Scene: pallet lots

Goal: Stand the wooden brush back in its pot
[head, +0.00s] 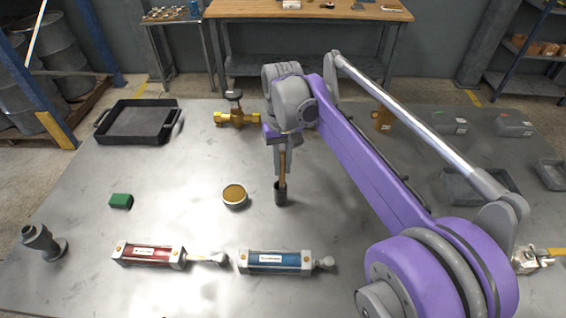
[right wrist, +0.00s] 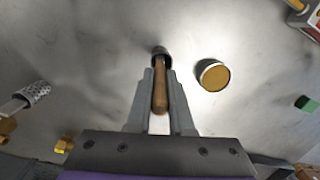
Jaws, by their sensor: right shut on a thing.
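The wooden brush (head: 282,165) is upright between the fingers of my right gripper (head: 279,160), which is shut on its handle. My left gripper is not in view.
A red cylinder (head: 150,254) and a blue cylinder (head: 275,262) lie in front. A brass valve (head: 236,118), a green block (head: 121,201) and a black tray (head: 138,122) are farther left.

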